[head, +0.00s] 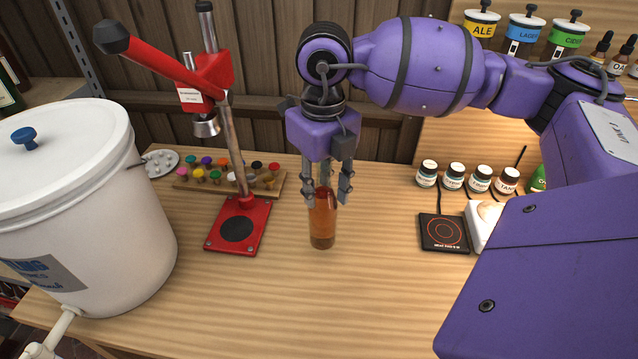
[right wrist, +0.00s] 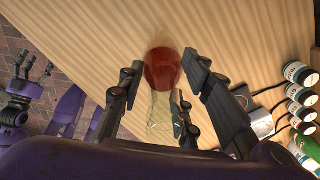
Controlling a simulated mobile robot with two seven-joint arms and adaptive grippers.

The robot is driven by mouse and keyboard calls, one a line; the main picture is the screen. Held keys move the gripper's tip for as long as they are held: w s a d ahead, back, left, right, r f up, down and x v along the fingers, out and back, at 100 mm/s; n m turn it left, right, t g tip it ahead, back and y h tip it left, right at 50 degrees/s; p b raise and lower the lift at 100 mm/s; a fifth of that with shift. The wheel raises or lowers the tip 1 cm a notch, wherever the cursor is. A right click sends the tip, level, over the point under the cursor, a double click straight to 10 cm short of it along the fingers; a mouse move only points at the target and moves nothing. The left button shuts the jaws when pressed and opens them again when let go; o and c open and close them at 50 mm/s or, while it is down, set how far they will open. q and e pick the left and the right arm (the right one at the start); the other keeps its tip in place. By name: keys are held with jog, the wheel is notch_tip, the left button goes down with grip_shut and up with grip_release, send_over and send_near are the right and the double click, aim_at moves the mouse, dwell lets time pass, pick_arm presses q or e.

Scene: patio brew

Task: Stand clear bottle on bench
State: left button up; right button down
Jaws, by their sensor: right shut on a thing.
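The clear bottle (head: 322,228), with amber-brown liquid in it, is upright at the middle of the wooden bench (head: 370,300). My right gripper (head: 327,196) points down from above and is shut on the bottle's upper part, with a finger on each side. The fingers partly hide the neck. I cannot tell whether the bottle's base touches the bench or is just above it. In the right wrist view the bottle (right wrist: 162,72) lies between the fingers. My left gripper (right wrist: 32,68) shows at the left of that view, off the bench, its fingers apart and empty.
A red lever capper (head: 237,224) stands left of the bottle, before a rack of coloured caps (head: 210,184). A large white bucket (head: 85,200) fills the left. A black heating pad (head: 443,232) and several small jars (head: 454,177) are at right. The bench front is clear.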

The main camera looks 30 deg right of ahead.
jog(key=shift+w+d+f, duration=0.1)
jog(key=shift+d+f, duration=0.05)
jog(key=shift+f, duration=1.55)
jog(key=c, duration=1.3)
grip_release()
jog(key=shift+f, duration=0.15)
jog(key=shift+o, duration=0.2)
notch_tip(320, 180, up, 12)
